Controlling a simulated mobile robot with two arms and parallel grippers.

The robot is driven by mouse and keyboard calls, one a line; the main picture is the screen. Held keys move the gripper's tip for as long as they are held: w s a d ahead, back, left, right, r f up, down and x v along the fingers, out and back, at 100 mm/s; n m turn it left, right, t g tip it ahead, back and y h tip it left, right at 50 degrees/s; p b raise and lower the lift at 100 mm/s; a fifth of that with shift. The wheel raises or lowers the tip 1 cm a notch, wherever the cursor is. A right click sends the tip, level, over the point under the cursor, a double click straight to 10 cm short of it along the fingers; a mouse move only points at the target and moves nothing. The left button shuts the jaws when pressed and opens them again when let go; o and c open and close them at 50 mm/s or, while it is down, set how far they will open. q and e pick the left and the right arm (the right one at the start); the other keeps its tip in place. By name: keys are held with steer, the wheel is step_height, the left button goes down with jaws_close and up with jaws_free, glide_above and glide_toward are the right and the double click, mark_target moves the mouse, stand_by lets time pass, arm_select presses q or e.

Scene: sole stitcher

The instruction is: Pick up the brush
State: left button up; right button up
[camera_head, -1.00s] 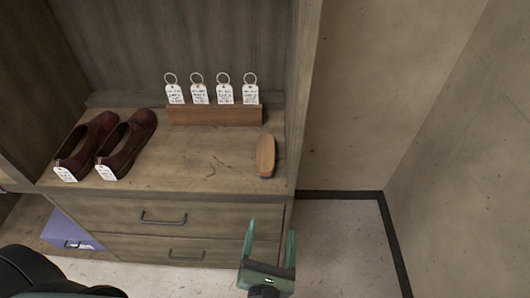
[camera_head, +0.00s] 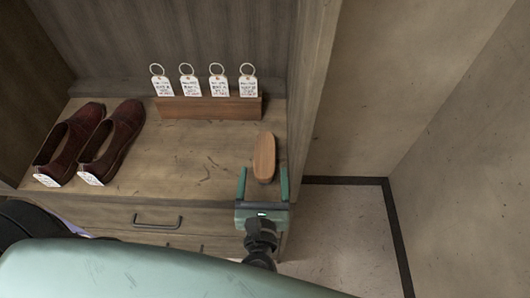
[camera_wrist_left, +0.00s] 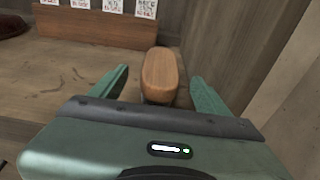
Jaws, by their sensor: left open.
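The brush (camera_head: 264,158) has a wooden, rounded back and lies on the shelf near its right side wall. In the left wrist view the brush (camera_wrist_left: 160,76) shows between the fingers, just beyond the gripper body, with its near end partly hidden. My left gripper (camera_head: 263,171) is open at the shelf's front edge, its fingertips on either side of the brush's near end. I see no contact. The left gripper also shows in the left wrist view (camera_wrist_left: 160,84). My right gripper does not show.
A wooden tag holder (camera_head: 209,108) with several ringed white tags stands behind the brush. A pair of dark red shoes (camera_head: 113,142) sits at left. The shelf's right side wall (camera_head: 309,90) is close to the gripper. A drawer (camera_head: 120,214) lies below. The middle shelf is clear.

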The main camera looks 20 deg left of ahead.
mark_target(265, 153)
arm_select(q)
steer(key=shift+x, duration=1)
steer(key=shift+w+a, duration=0.1)
steer(key=shift+w, duration=0.2)
steer(key=p+x, duration=0.1)
steer(key=x, duration=0.3)
steer(key=shift+w+f+p, duration=0.1)
steer(key=shift+w+p, duration=0.1)
steer(key=shift+p, duration=0.1)
steer(key=shift+w+f, duration=0.1)
steer(key=shift+w, duration=0.1)
steer(key=c, duration=1.5)
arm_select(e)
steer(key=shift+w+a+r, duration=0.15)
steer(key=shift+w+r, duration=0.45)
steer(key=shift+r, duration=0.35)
arm_select(q)
steer(key=shift+c, duration=0.3)
